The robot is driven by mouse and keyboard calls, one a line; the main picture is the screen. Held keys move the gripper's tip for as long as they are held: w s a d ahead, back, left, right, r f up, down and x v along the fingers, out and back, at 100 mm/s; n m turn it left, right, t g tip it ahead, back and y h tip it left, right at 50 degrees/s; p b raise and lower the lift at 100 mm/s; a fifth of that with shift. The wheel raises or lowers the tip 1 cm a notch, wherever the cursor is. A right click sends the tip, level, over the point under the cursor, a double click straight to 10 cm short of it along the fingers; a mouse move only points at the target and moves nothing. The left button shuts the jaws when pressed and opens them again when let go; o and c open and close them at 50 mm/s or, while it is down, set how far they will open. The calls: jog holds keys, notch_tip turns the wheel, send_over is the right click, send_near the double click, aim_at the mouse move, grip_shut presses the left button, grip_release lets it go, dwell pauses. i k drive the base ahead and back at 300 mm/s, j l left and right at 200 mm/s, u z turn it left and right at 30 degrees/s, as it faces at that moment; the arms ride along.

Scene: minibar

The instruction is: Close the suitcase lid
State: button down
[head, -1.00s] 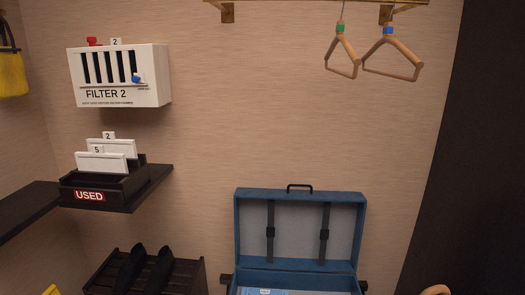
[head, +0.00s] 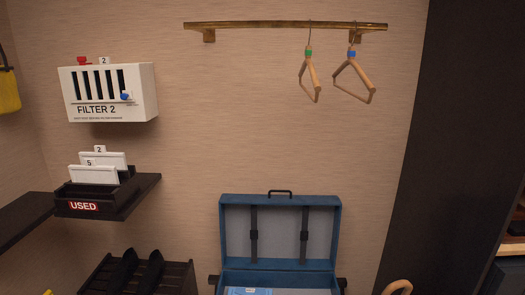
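The blue suitcase stands at the bottom middle of the head view, against the wall. Its lid (head: 279,234) is open and upright, with a grey lining, two dark straps and a black handle (head: 280,193) on its top edge. Only the back part of the suitcase base (head: 275,277) shows, with a pale blue and white item (head: 248,291) inside; the rest is cut off by the frame's lower edge. My gripper is not in view.
A brass rail (head: 285,26) with two wooden hangers is above the suitcase. A white filter box (head: 110,92) and a shelf with a USED tray (head: 85,206) are at left. A slatted rack (head: 180,278) with dark shoes stands left of the suitcase. A curved wooden handle (head: 398,286) is at right.

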aim_at(291, 232)
jog(key=i+l+z, duration=0.1)
jog(key=i, duration=1.15)
